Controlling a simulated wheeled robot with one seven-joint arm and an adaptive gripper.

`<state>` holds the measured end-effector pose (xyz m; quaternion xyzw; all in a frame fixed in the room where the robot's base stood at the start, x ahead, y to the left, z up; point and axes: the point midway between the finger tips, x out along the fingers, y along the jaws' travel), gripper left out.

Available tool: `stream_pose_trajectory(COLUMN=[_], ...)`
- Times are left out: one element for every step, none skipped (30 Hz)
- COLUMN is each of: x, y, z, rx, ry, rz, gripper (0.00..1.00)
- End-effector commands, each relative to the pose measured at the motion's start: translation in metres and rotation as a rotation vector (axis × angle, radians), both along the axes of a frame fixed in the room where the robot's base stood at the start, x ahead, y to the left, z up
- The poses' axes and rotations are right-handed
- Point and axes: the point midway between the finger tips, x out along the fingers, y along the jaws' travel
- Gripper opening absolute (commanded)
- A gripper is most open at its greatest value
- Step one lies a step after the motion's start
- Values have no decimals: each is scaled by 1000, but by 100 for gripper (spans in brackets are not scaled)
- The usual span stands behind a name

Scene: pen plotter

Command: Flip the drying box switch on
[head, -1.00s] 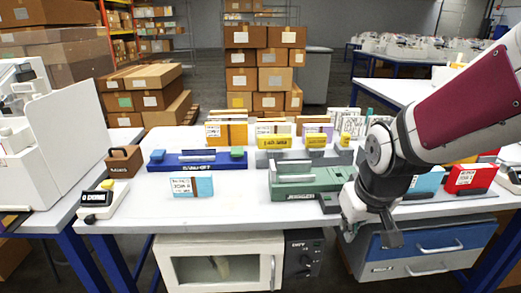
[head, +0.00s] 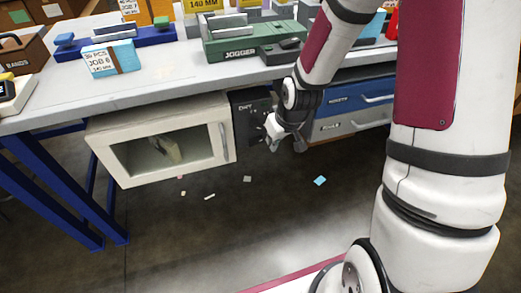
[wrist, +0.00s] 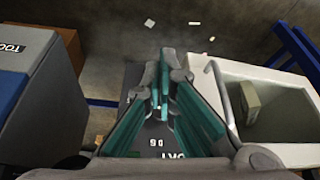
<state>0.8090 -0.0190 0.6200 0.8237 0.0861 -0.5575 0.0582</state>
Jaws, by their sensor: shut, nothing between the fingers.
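The drying box is a cream-white cabinet (head: 105,137) with a windowed door, hung under the table. A pale block shows behind its window. Its dark control panel (head: 240,105), lettered DRY, is on the right side, partly covered by my gripper (head: 274,130). In the wrist view my gripper (wrist: 161,78) is shut and empty, its fingers extending over the dark panel (wrist: 134,82). The box (wrist: 290,155) is to the right there. The switch is not clearly visible; the fingers cover much of the panel. I cannot tell whether they touch it.
Blue and grey drawers (head: 352,122) are just right of the panel; they also show at the wrist view's left (wrist: 38,95). The tabletop (head: 165,77) is above, holding a green jogger (head: 240,45). Blue table legs (head: 55,190) are at left. Floor below has scattered scraps.

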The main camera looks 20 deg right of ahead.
Motion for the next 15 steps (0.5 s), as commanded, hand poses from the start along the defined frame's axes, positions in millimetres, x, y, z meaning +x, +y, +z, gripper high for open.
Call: stream_pose_trajectory(x=[0,0,0,0,0,0,0,0,0,0,1,2,3,4,5], y=[0,0,0,0,0,0,0,0,0,0,0,1,1,1,2], z=[0,0,0,0,0,0,0,0,0,-1,-2,-5,-8,-11,-17], rx=[0,0,0,0,0,0,0,0,0,0,0,1,1,0,1], ry=[-1,-1,-1,-1,-1,0,0,0,0,0,0,1,1,2,3], rz=[0,0,0,0,0,0,0,0,0,0,0,0,0,0,2], gripper=[0,0,0,0,0,0,0,0,0,0,0,0,0,0,0])
